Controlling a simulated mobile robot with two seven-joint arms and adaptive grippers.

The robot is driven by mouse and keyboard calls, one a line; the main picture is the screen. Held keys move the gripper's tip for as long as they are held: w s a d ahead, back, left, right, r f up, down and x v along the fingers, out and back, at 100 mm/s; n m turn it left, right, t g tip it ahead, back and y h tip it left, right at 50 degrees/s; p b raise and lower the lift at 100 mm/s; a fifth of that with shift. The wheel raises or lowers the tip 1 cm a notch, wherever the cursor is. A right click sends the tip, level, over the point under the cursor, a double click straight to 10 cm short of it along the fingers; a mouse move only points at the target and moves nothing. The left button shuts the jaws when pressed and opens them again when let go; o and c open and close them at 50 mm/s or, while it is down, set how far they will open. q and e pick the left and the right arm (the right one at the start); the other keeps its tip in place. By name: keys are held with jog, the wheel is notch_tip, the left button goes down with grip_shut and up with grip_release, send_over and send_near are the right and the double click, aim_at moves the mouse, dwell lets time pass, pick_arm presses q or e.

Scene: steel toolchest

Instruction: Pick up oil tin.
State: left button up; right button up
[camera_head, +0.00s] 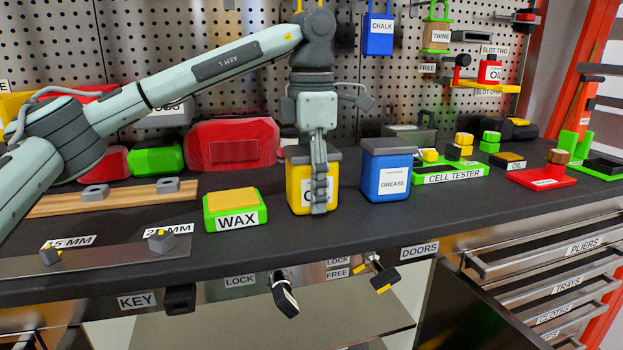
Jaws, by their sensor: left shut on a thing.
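My right gripper is out of view.
A blue grease tin (388,175) stands close on the right. A green wax box (234,210) is on the left. A red toolbox (232,146) is behind. A green cell tester (448,175) and red tray (541,178) lie further right. Bare worktop runs along the front.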

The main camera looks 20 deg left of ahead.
pick_arm(q)
jog(key=shift+c, duration=0.9)
jog(key=shift+r, duration=0.1)
